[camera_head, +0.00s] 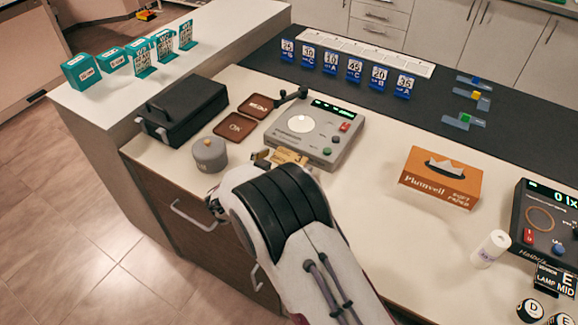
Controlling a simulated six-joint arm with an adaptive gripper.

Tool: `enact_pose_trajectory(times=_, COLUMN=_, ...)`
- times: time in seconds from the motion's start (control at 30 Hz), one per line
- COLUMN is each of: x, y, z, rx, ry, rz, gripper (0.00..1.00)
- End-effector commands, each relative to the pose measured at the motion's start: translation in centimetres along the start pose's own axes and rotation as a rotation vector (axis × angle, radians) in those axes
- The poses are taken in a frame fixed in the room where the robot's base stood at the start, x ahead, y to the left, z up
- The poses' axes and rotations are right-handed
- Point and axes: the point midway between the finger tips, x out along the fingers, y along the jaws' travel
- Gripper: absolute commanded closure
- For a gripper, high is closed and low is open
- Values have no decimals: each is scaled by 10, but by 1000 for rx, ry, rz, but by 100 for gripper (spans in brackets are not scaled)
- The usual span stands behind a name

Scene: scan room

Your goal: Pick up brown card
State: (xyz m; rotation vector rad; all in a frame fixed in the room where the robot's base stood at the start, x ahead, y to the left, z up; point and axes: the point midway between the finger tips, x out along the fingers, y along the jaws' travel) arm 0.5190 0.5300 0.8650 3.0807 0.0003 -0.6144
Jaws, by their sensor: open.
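A tan-brown card-like piece (290,157) lies at the front edge of the grey device, just beyond my arm; its near part is hidden. My gripper (268,158) is mostly hidden behind my own wrist, at the counter's front left, with its visible tip close to the tan-brown piece. The gripper is open; I cannot tell whether it touches the piece. Two dark brown square pads lie flat further back: one marked "OK" (235,127) and one with light lettering (256,106).
A grey device (318,125) with a dial and buttons stands right behind the gripper. A grey round pot (209,154) and a black box (182,110) are to the left. An orange tissue box (440,178) and white bottle (491,248) are right. The counter between device and tissue box is clear.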

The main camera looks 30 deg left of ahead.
Motion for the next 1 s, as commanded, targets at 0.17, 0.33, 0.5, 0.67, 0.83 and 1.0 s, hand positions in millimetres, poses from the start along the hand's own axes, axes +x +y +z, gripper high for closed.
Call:
enact_pose_trajectory(times=0.17, x=0, y=0, z=0, rx=0, ry=0, rz=0, gripper=19)
enact_pose_trajectory(times=0.33, x=0, y=0, z=0, rx=0, ry=0, rz=0, gripper=54)
enact_pose_trajectory(times=0.5, x=0, y=0, z=0, rx=0, ry=1, rz=0, gripper=55)
enact_pose_trajectory(times=0.67, x=-1, y=0, z=-1, rx=1, ry=1, rz=0, gripper=55)
enact_pose_trajectory(times=0.83, x=-3, y=0, z=-7, rx=2, ry=1, rz=0, gripper=55)
enact_pose_trajectory(times=1.0, x=-9, y=0, z=-22, rx=3, ry=2, rz=-1, gripper=55)
